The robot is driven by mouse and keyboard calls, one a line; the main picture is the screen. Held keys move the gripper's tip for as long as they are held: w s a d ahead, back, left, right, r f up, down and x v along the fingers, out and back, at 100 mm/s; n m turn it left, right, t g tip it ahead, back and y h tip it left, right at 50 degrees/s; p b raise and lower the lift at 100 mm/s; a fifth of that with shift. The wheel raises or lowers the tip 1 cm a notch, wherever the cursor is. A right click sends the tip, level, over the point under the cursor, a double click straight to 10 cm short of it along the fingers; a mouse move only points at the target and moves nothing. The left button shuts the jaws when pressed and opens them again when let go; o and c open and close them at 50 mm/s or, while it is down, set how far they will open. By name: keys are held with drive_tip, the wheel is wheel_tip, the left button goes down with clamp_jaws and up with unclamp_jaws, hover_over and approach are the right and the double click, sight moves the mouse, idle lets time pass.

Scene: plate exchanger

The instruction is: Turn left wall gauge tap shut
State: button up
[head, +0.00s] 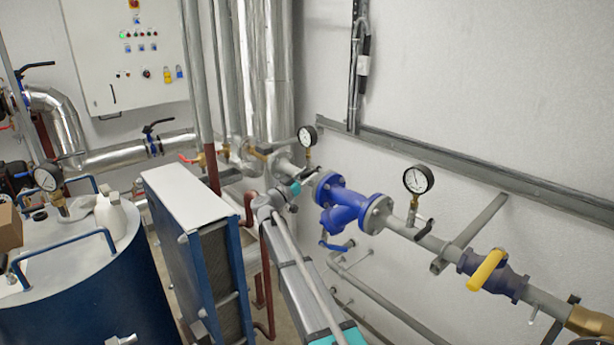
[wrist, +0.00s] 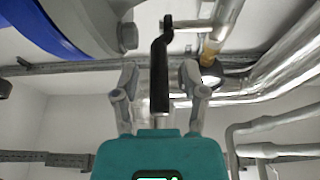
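The left wall gauge (head: 307,136) is a round white dial with a black rim, on a brass stem (head: 308,154) above the wall pipe. Its tap lever is hard to make out in the head view. In the wrist view a black lever (wrist: 159,75) stands almost upright in the picture, joined at its top to a metal stem near a brass fitting (wrist: 211,47). My gripper (head: 304,182) is beside the pipe below the left gauge. In the wrist view my gripper (wrist: 160,88) is open, one finger on each side of the lever, with visible gaps.
A blue valve body (head: 342,202) sits just right of my gripper, its flange near the left finger in the wrist view. A second gauge (head: 418,179) and a yellow-handled valve (head: 487,270) are farther right. The plate exchanger (head: 185,205) stands left of my arm.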

drive_tip(key=shift+r+p, duration=0.35)
drive_tip(key=shift+p, duration=0.55)
drive_tip(key=shift+r+g+y+p, duration=0.2)
drive_tip(key=shift+g+y+p, duration=0.15)
drive_tip(key=shift+p, duration=0.35)
drive_tip(key=r+g+y+p, duration=0.1)
drive_tip(key=y+p, duration=0.1)
drive_tip(key=p, duration=0.2)
drive_tip(key=shift+w+d+r+p, duration=0.1)
drive_tip(key=shift+d+p, duration=0.05)
drive_tip(key=shift+p, duration=0.2)
drive_tip(key=shift+s+a+f, duration=0.2)
drive_tip(key=shift+a, duration=0.05)
drive_tip(key=v, duration=1.3)
drive_tip(key=shift+r, duration=0.15)
drive_tip(key=shift+w, duration=0.1)
